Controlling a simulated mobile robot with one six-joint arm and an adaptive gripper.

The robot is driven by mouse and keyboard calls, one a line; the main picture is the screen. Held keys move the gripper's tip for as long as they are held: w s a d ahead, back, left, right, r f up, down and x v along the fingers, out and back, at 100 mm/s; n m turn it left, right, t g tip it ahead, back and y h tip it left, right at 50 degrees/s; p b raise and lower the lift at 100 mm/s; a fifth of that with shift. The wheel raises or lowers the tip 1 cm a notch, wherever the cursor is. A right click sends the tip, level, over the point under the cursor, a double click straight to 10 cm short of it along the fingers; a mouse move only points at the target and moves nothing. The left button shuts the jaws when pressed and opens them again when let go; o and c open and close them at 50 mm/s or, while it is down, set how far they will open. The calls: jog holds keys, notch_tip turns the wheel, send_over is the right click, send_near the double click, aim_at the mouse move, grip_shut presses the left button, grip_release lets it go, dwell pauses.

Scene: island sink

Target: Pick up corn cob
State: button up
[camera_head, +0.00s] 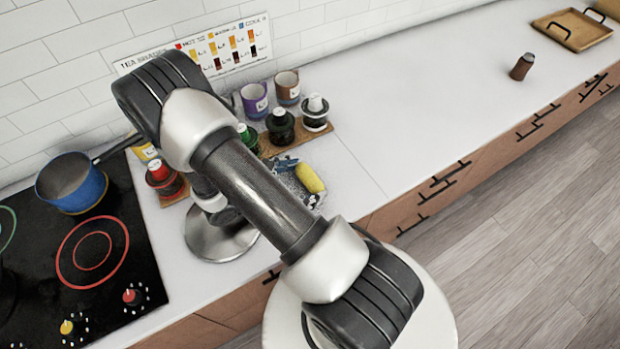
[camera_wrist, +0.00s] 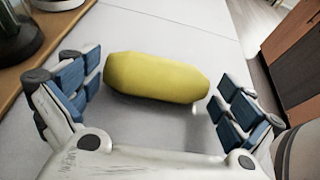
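The corn cob (camera_wrist: 156,78) is plain yellow and lies on the light countertop, lengthwise across the gap between my fingers in the wrist view. My gripper (camera_wrist: 160,84) is open, with blue-padded fingers on either side of the cob. The cob's ends come close to the fingers; I cannot tell whether they touch. In the head view the corn cob (camera_head: 310,178) shows just right of my arm, which hides most of the gripper.
Wooden boards with jars (camera_head: 280,126) and mugs (camera_head: 254,101) stand behind. A blue pot (camera_head: 72,183) sits on the black stove (camera_head: 90,262) at left. The counter (camera_head: 420,95) is largely clear at right, with a brown shaker (camera_head: 522,67) and wooden tray (camera_head: 573,30) far off.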

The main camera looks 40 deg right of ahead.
jog(key=c, duration=0.8)
